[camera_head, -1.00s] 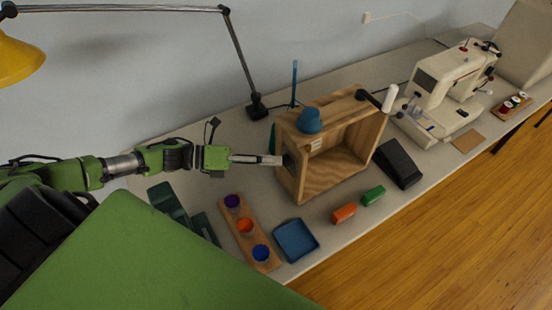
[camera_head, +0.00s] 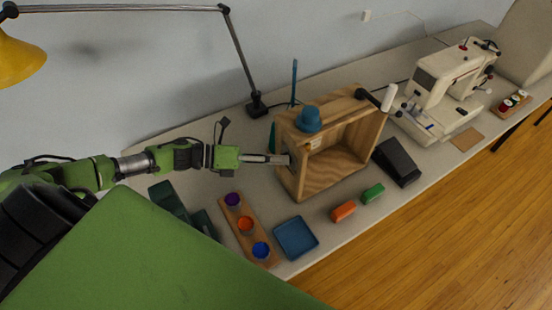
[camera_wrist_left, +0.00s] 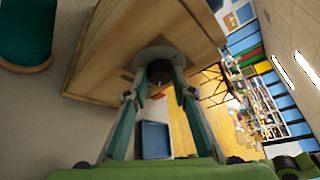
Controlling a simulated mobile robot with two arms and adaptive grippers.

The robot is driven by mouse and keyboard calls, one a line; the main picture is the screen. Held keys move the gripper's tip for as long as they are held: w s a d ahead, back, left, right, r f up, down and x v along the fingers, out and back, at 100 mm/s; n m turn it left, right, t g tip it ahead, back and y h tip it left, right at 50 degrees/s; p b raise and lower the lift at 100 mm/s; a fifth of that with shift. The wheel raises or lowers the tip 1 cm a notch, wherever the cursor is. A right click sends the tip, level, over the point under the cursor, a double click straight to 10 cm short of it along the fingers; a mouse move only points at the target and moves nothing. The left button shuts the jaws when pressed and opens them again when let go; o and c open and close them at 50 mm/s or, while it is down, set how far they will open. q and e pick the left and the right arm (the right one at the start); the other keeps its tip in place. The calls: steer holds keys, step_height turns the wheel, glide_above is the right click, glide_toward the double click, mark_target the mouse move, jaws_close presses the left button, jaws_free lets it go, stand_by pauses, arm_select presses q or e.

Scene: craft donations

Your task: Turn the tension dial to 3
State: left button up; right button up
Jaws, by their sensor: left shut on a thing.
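The wooden open-fronted box (camera_head: 309,186) stands on the table. In the left wrist view, a round grey plate (camera_wrist_left: 158,54) sits on the wooden side panel (camera_wrist_left: 120,35), with a dark round dial knob (camera_wrist_left: 160,72) at its middle. My left gripper (camera_head: 288,160) reaches the box's left side; in the wrist view its fingertips (camera_wrist_left: 163,77) are on both sides of the knob, shut on it. The scale marks and the dial's setting are too small or hidden to read. My right gripper is not in view.
A blue knob (camera_head: 308,119) tops the box. In front lie a blue tray (camera_head: 296,238), a wooden strip of coloured cups (camera_head: 249,230), orange (camera_head: 344,211) and green (camera_head: 373,193) blocks and a black pedal (camera_head: 397,162). A sewing machine (camera_head: 445,90) stands right. A lamp stand (camera_head: 256,105) is behind.

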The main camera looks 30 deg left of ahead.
arm_select(q)
steer(key=shift+r, duration=0.15)
steer(key=m+t+y+p, duration=0.1)
steer(key=m+y+p, duration=0.1)
steer(key=m+p, duration=0.1)
steer(key=m+y+p, duration=0.2)
steer(key=m+p, duration=0.1)
steer(key=m+t+y+p, duration=0.1)
steer(key=m+y+p, duration=0.1)
steer(key=y+p, duration=0.1)
steer(key=shift+s+d+r+m+t+p, duration=0.2)
steer(key=shift+d+m+t+p, duration=0.1)
steer(key=shift+d+m+p, duration=0.1)
stand_by(0.3)
stand_by(0.5)
steer(key=o, duration=1.1)
steer(key=shift+f, duration=0.1)
